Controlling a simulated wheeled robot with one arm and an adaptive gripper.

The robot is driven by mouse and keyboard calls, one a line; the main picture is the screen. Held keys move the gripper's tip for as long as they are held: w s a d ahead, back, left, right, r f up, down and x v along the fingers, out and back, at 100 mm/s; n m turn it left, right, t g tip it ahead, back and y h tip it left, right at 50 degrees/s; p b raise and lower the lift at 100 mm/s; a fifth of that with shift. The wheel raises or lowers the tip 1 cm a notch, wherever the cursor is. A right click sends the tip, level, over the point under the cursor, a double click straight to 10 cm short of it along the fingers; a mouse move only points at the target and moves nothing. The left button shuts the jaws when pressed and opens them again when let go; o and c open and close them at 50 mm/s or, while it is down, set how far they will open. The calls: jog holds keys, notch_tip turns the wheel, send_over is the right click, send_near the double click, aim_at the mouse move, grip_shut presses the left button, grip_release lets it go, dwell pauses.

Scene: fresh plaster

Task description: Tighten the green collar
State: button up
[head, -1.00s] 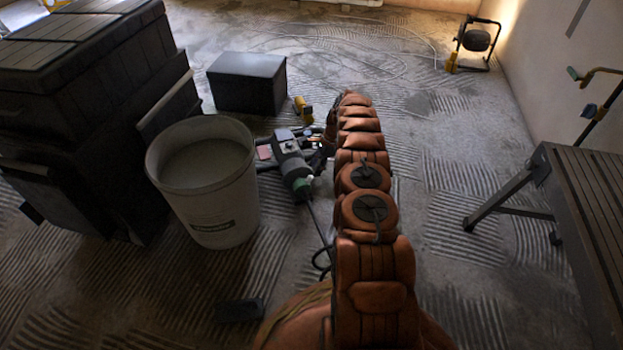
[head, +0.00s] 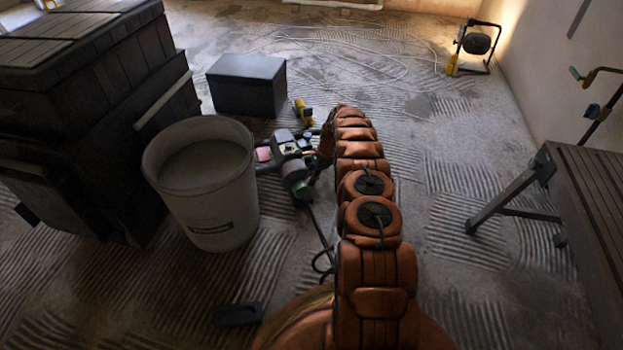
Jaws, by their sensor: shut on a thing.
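The green collar (head: 303,189) is on the grey mixer drill (head: 286,146), at the top of its dark shaft, right of the bucket. The drill stands tilted, with its shaft running down toward the front. My orange arm reaches away and bends down at its far end. My gripper (head: 313,178) is small and dark there, partly hidden by my arm. It is shut at the collar; the exact finger contact is too small to see.
A pale bucket (head: 210,230) of grey mix stands close left of the drill. A dark chest (head: 90,110) is at left, a black box (head: 246,85) behind. A yellow tool (head: 303,110) lies near it. A workbench (head: 590,215) is at right. Floor between arm and bench is clear.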

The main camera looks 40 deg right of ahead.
grip_shut()
